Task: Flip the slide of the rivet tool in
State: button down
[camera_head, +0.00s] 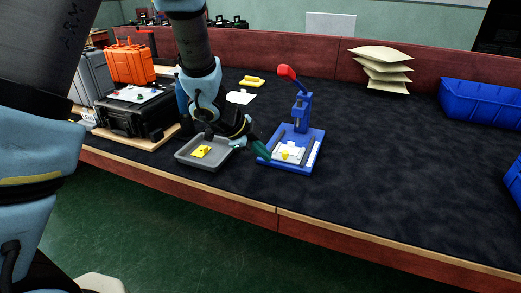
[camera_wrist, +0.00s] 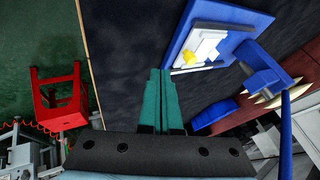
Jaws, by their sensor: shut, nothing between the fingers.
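The blue rivet tool (camera_head: 301,112) stands upright on the dark table, with a blue base and a red-ended lever raised to the upper left. Its slide (camera_head: 288,153), a white plate with a yellow piece on it, lies on the base and reaches toward the front edge. In the wrist view the slide (camera_wrist: 198,47) shows white and yellow at the upper right. My gripper (camera_head: 265,153) is at the left edge of the tool's base. Its green fingers (camera_wrist: 160,72) are together and empty, just left of the slide in the wrist view. I cannot tell whether they touch the base.
A grey tray (camera_head: 181,155) with a yellow part (camera_head: 201,151) sits left of the tool, under my arm. A black case (camera_head: 135,115) and an orange case (camera_head: 130,63) stand further left. The table right of the tool is clear up to the blue bins (camera_head: 480,103).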

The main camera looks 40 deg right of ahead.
aim_at(287, 163)
jog(key=x, duration=0.5)
jog(key=shift+d+f, duration=0.15)
jog(key=shift+f, duration=0.15)
jog(key=w+d, duration=0.1)
jog(key=d+p, duration=0.1)
jog(key=shift+w+d+r, duration=0.2)
jog(key=shift+w+d, duration=0.15)
jog(key=shift+w, duration=0.05)
jog(key=shift+w+d, duration=0.2)
jog(key=shift+d, duration=0.1)
jog(key=shift+p, duration=0.35)
